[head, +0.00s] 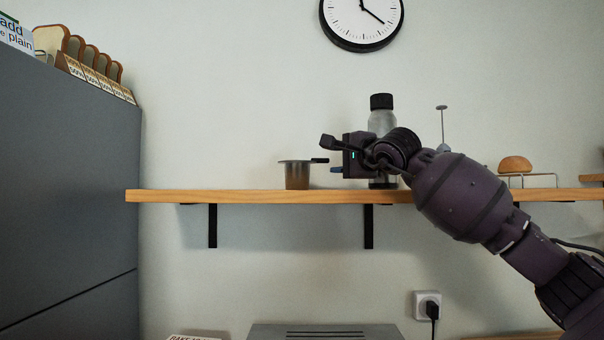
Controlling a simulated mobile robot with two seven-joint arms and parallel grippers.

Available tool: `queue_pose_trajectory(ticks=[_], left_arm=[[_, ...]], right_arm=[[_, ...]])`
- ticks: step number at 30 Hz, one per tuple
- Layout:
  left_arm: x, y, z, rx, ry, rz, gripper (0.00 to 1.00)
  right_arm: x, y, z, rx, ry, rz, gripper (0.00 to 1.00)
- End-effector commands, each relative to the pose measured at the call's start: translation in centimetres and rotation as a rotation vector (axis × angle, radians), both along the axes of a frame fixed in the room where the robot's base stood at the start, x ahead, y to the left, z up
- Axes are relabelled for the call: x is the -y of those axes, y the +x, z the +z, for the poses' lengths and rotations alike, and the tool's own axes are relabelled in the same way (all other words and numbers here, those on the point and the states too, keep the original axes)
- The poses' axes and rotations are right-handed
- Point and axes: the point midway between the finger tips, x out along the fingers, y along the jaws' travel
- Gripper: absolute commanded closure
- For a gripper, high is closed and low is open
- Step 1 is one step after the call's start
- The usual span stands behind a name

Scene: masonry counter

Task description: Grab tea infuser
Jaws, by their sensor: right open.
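The tea infuser (297,175) looks to be the small brownish cup with a flat grey rim. It stands upright on the wooden wall shelf (250,196), left of my right gripper. My right gripper (327,165) is open and points left toward the infuser at about rim height. Its dark fingertip appears very close to the infuser's right rim; I cannot tell whether they touch. Nothing is seen held between the fingers. My left gripper is not in view.
A grey bottle with a black cap (381,102) stands behind my right wrist. Further right are a thin upright rod with a disc top (442,108) and a bun on a wire stand (515,163). A tall grey cabinet (70,190) is at left. The shelf's left end is clear.

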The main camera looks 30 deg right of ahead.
Motion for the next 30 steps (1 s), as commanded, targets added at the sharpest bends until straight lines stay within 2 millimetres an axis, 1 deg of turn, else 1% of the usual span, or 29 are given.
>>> queue_pose_trajectory(ticks=[9, 12, 15, 21, 26, 27, 29, 30], left_arm=[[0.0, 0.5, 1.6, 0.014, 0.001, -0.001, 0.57], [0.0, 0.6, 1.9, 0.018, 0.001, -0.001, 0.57], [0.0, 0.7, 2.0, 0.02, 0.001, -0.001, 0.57], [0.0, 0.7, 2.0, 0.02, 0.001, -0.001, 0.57], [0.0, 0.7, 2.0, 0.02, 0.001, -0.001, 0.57], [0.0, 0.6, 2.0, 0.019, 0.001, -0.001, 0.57], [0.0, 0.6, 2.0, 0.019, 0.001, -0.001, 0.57], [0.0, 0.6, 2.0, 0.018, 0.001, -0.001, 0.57]], right_arm=[[-0.2, 3.8, 0.2, 0.001, 0.003, 0.002, 0.57], [-0.2, 4.6, 0.1, 0.0, 0.002, 0.001, 0.57], [-0.2, 5.0, 0.0, 0.0, 0.0, 0.001, 0.57], [-0.2, 5.0, -0.1, -0.001, 0.0, 0.0, 0.57], [-0.2, 5.0, -0.1, -0.001, 0.0, 0.0, 0.82], [-0.2, 5.0, -0.1, -0.001, 0.0, 0.0, 0.88], [-0.2, 5.0, -0.1, -0.001, 0.0, 0.0, 0.97], [-0.2, 5.0, -0.1, -0.001, 0.0, 0.0, 1.0]])
